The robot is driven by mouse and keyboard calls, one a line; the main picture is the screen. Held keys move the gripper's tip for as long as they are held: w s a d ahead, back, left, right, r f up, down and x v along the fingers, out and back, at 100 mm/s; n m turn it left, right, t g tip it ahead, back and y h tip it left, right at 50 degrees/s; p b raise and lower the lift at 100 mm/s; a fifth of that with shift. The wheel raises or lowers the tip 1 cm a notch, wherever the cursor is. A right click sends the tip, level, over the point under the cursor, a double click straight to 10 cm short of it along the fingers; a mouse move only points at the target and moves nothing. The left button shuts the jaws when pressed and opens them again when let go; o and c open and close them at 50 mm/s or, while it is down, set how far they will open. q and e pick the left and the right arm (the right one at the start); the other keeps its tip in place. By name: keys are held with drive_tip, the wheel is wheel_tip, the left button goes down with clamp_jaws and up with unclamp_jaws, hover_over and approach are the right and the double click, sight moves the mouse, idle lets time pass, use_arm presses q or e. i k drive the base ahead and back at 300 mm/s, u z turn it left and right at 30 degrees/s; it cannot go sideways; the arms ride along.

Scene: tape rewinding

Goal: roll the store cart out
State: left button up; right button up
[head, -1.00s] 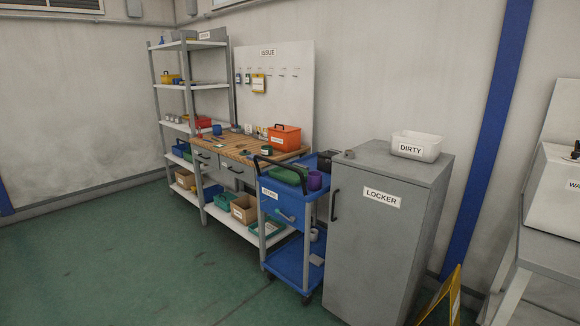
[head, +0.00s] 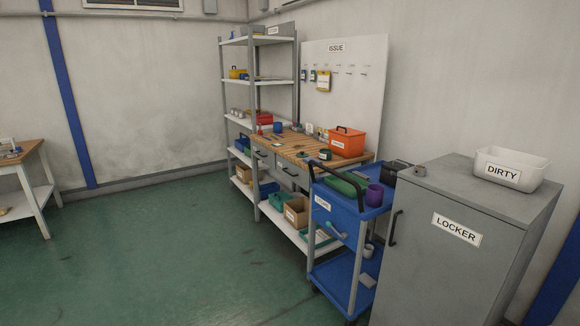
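The store cart (head: 340,218) is a blue two-shelf trolley with a black push handle, a drawer with a grey pull and a white label that seems to read STORE. It stands between the wooden workbench (head: 290,146) and the grey locker (head: 425,255), close to both. Its top holds a green rolled item (head: 343,184), a purple cup (head: 374,195) and a dark box (head: 394,171). Its lower shelf (head: 338,278) carries small pale items. Neither of my grippers shows in the head view.
A white DIRTY bin (head: 511,169) sits on the locker. A tall shelf rack (head: 257,85) stands beyond the bench against the wall. Another wooden table (head: 22,155) is at the far left. The green floor (head: 170,250) in front of the cart and bench is clear.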

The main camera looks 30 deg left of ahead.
sight(337, 278)
drive_tip(key=u, duration=0.15)
drive_tip(key=i, duration=1.25)
drive_tip(key=z, duration=0.55)
